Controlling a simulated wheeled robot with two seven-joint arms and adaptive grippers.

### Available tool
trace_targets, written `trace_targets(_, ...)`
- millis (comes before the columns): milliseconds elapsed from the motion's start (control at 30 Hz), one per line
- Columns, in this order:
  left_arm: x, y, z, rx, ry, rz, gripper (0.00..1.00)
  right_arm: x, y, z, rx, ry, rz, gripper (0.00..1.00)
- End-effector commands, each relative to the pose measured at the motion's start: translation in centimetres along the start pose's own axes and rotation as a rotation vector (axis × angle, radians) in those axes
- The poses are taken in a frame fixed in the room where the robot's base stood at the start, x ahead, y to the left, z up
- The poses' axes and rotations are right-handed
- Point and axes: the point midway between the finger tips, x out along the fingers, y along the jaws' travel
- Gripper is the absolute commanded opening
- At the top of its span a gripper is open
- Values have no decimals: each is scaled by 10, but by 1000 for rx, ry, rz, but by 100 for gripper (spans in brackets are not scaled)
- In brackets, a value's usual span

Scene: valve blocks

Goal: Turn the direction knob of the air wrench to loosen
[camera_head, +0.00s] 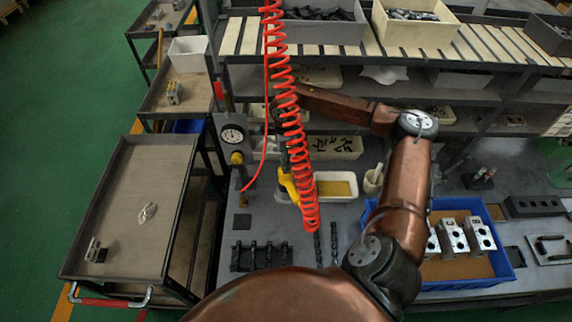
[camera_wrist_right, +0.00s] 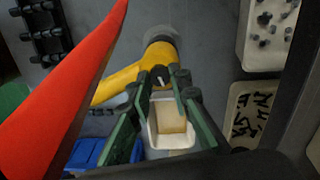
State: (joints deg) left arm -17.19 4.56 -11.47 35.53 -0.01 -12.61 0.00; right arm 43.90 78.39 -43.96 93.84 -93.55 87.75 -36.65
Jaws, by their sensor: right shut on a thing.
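The yellow air wrench (camera_head: 288,187) hangs upright on a red coiled hose (camera_head: 283,75) above the workbench. In the right wrist view, its yellow body (camera_wrist_right: 122,82) and grey round end (camera_wrist_right: 160,37) are close. Its small black direction knob (camera_wrist_right: 160,74) has a light mark on it. My right gripper (camera_wrist_right: 162,84) has its green fingers on both sides of the knob, shut on it. In the head view, the coil partly hides this gripper; the knob cannot be made out there. My left gripper is not in view.
A pressure gauge (camera_head: 232,136) stands left of the wrench. A blue crate (camera_head: 464,285) with metal valve blocks (camera_head: 452,237) is at right. The red hose passes close to my right gripper.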

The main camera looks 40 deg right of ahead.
Motion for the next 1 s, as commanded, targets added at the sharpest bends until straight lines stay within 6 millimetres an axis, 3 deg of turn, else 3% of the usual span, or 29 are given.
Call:
trace_targets(567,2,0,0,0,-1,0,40,-1,0,0,-27,0,-1,0)
trace_targets(600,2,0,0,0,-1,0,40,-1,0,0,-27,0,-1,21)
trace_targets(800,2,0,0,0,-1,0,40,0,0,0,-27,0,0,35)
trace_targets(1000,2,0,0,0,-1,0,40,0,0,0,-27,1,0,36)
